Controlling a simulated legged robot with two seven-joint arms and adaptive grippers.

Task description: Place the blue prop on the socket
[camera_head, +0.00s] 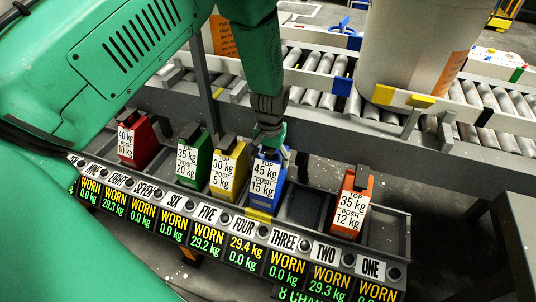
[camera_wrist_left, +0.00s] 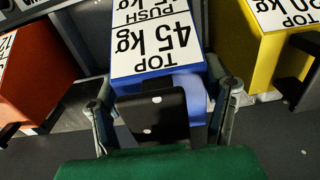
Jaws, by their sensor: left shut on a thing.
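The blue prop (camera_head: 267,180), with a white label reading TOP 45 kg, PUSH 15 kg, is at the labelled rack (camera_head: 389,232), between the yellow and orange props. My left gripper (camera_head: 270,146) comes down from above and is shut on the prop at its upper end. In the left wrist view the blue prop (camera_wrist_left: 150,67) lies between the fingers of my left gripper (camera_wrist_left: 165,106), with a black handle (camera_wrist_left: 153,116) in front. Whether the prop's base rests in the rack is hidden. I cannot tell which part is the socket. My right gripper is not in view.
Red (camera_head: 138,143), green (camera_head: 194,160), yellow (camera_head: 229,172) and orange (camera_head: 351,203) props stand in the rack. An empty bay shows between blue and orange. A roller conveyor (camera_head: 318,77) with a large pale pail (camera_head: 410,40) runs behind.

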